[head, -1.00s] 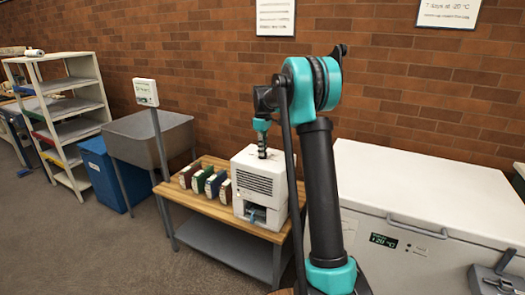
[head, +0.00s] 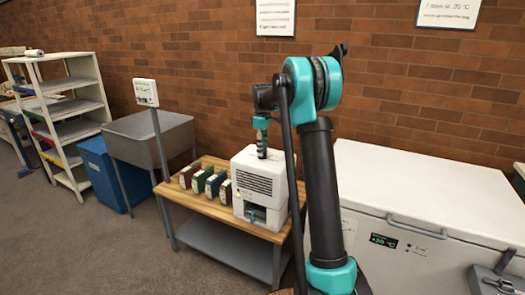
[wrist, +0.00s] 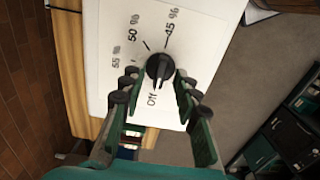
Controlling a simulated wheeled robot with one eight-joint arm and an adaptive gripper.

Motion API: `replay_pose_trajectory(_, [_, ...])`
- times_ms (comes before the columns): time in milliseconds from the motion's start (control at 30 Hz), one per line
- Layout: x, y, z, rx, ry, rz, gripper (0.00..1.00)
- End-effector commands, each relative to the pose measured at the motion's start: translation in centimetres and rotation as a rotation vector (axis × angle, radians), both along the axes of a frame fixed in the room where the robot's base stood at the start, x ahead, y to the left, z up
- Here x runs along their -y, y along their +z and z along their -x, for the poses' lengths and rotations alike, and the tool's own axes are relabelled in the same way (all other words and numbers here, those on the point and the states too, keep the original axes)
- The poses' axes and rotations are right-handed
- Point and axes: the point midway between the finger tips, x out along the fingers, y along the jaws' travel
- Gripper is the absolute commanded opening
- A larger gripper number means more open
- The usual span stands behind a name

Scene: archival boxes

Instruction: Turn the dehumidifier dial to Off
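The dehumidifier (head: 259,180) is a white box with a dark front grille, standing on the right end of a wooden-topped bench. Its dial is a black round knob (wrist: 159,67) on the white top panel, seen in the wrist view with the labels 55 %, 50 %, 45 % and Off around it. A pale mark on the knob seems to point down toward the Off label (wrist: 152,99). My gripper (wrist: 158,80) is open, its two fingers apart on either side of the knob and no clear contact visible. In the head view my gripper (head: 262,153) points straight down above the dehumidifier's top.
Several dark boxes (head: 203,180) stand on the bench (head: 222,213) left of the dehumidifier. A white chest freezer (head: 430,195) stands at right. A grey sink (head: 148,140), blue bin (head: 103,172) and shelves (head: 68,110) are at left. A brick wall closes the back.

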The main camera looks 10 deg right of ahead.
Motion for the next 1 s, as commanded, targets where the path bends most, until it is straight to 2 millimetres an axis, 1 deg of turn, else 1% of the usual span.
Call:
replay_pose_trajectory(167, [0.0, 3.0, 0.0, 0.0, 0.0, 0.0, 0.31])
replay_pose_trajectory(400, [0.0, 7.9, 0.0, 0.0, 0.0, 0.0, 0.31])
replay_pose_trajectory(533, [0.0, 9.8, 0.0, 0.0, 0.0, 0.0, 0.31])
replay_pose_trajectory(700, [0.0, 11.1, 0.0, 0.0, 0.0, 0.0, 0.31])
replay_pose_trajectory(1000, [0.0, 11.3, 0.0, 0.0, 0.0, 0.0, 0.31])
